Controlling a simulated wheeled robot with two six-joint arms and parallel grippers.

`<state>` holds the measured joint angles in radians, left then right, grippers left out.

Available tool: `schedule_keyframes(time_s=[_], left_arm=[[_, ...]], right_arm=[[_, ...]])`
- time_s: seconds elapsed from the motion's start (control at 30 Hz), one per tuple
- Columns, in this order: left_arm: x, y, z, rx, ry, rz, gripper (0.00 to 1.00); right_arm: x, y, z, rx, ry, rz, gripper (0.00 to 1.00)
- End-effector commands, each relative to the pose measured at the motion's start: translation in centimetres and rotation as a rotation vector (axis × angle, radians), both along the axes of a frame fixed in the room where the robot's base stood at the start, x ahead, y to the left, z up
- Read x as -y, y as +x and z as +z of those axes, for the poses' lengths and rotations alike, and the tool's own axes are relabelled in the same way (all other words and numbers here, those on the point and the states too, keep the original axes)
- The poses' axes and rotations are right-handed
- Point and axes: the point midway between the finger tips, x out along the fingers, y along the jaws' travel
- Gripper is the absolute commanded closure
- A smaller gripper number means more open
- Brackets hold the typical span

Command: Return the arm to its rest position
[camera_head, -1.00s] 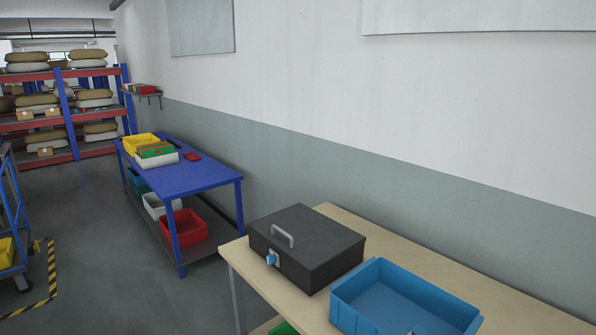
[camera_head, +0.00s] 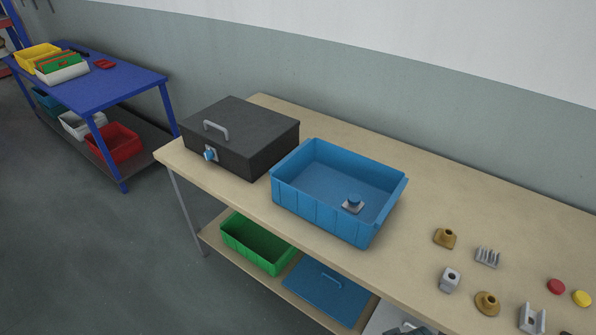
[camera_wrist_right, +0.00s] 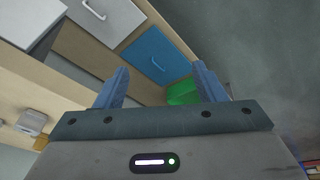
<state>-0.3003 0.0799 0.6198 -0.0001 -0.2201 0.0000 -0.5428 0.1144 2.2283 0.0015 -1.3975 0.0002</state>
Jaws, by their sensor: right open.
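My right gripper (camera_wrist_right: 160,67) shows in the right wrist view with its two blue fingers spread apart and nothing between them. It hangs above the front edge of the table, with the lower shelf and floor beyond the fingers. My left gripper is in neither view. In the head view, the dark grey box (camera_head: 240,134) with a handle on its closed lid and a blue knob on its front stands at the table's left end. The blue bin (camera_head: 290,195) stands beside it and holds a small metal part with a blue top (camera_head: 353,203).
Brass and grey metal parts (camera_head: 445,238) and red and yellow discs (camera_head: 557,287) lie at the right of the wooden table (camera_head: 440,175). Below are a green bin (camera_head: 250,243) and a blue lid (camera_head: 325,291). A blue bench (camera_head: 125,92) stands left, with open floor before it.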

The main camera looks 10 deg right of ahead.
Motion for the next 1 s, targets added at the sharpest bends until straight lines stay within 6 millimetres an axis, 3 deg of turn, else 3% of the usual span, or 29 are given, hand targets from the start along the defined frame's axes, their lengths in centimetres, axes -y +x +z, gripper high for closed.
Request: schedule_keyframes(time_s=[0.17, 0.27, 0.47, 0.6, 0.8, 1.0], left_arm=[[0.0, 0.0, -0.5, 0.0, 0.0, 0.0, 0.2], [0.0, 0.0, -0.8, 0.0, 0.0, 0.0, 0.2], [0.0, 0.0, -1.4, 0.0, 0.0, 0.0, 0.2], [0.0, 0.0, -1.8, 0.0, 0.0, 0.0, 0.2], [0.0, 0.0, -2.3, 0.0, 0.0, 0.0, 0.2], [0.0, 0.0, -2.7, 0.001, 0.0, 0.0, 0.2]], right_arm=[[0.7, 0.5, -7.3, -0.028, 0.0, -0.009, 0.36], [1.1, 0.2, -12.7, -0.047, 0.0, -0.014, 0.36], [2.1, -2.6, -24.1, -0.086, 0.002, -0.025, 0.36], [2.7, -6.1, -31.0, -0.114, 0.004, -0.033, 0.36], [3.2, -12.9, -38.9, -0.153, 0.008, -0.043, 0.36], [3.3, -18.6, -42.9, -0.178, 0.011, -0.049, 0.36]])
